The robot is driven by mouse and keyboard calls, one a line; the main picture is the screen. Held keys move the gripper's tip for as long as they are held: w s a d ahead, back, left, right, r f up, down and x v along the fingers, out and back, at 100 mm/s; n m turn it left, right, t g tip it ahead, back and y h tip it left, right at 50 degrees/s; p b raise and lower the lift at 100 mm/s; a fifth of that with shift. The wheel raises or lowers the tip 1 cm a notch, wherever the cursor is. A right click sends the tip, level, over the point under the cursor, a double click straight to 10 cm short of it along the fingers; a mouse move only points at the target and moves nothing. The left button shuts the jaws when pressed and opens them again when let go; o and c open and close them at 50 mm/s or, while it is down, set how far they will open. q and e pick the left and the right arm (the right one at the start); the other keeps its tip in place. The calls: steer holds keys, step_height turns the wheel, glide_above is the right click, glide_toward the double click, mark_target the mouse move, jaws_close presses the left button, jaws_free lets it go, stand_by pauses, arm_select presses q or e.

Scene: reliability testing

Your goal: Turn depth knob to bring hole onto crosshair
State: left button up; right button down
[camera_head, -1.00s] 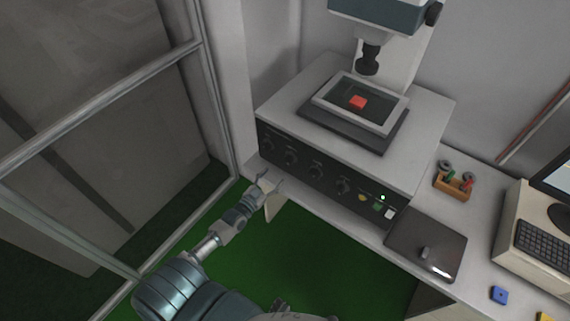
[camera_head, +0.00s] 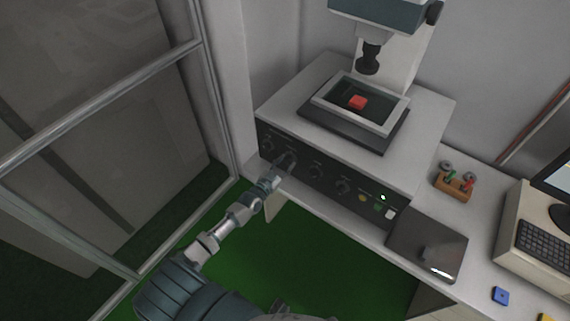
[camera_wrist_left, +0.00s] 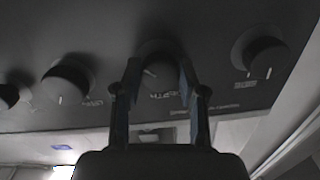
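The depth knob (camera_wrist_left: 158,72) is dark and round with a pale pointer line, in the middle of the left wrist view. Its label lies just below it there. My left gripper (camera_head: 287,161) is at the second knob from the left on the console front. In the wrist view the gripper (camera_wrist_left: 160,68) has its two fingers apart, one on each side of the depth knob. Whether they touch it cannot be told. A red block (camera_head: 357,102) sits on the stage (camera_head: 325,103) under the lens (camera_head: 369,62). The hole and crosshair cannot be made out. My right gripper is not in view.
Other knobs (camera_head: 317,171) line the console front, with a green light (camera_head: 383,197) and buttons at its right. A metal-framed panel (camera_head: 205,90) is at left.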

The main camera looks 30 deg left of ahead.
arm_select(q)
steer(key=shift+c, duration=0.9)
steer(key=shift+n, duration=1.9)
steer(key=o, duration=1.1)
steer(key=shift+o, duration=0.2)
steer(key=s+a, duration=0.1)
steer(key=s, duration=1.1)
